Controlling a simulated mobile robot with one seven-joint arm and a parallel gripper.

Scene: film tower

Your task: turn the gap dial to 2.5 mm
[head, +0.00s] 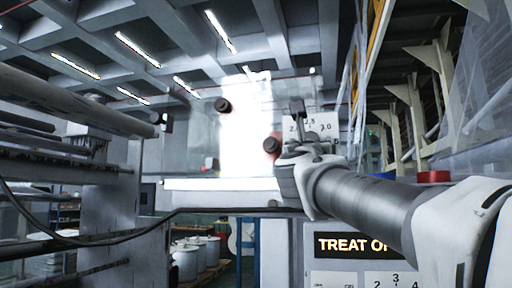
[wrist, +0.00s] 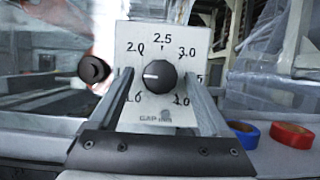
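The gap dial is a dark round knob (wrist: 160,77) on a white plate (wrist: 150,38) marked GAP mm, with 2.0, 2.5 at the top and 3.0. Its white pointer line points left, below the 2.0 mark. Some lower numbers are partly hidden by my fingers. My gripper (wrist: 159,73) is open, one finger on each side of the knob, with gaps between them; no contact shows. In the head view my gripper (head: 296,112) is in front of the plate (head: 326,122) and hides the knob.
A dark round knob (wrist: 93,70) sticks out left of the plate. A blue roll (wrist: 243,132) and a red roll (wrist: 292,135) lie at the right. A lit sign reading TREAT (head: 345,245) is below my arm, above another numbered panel (head: 390,280). Large rollers (head: 60,100) stand left.

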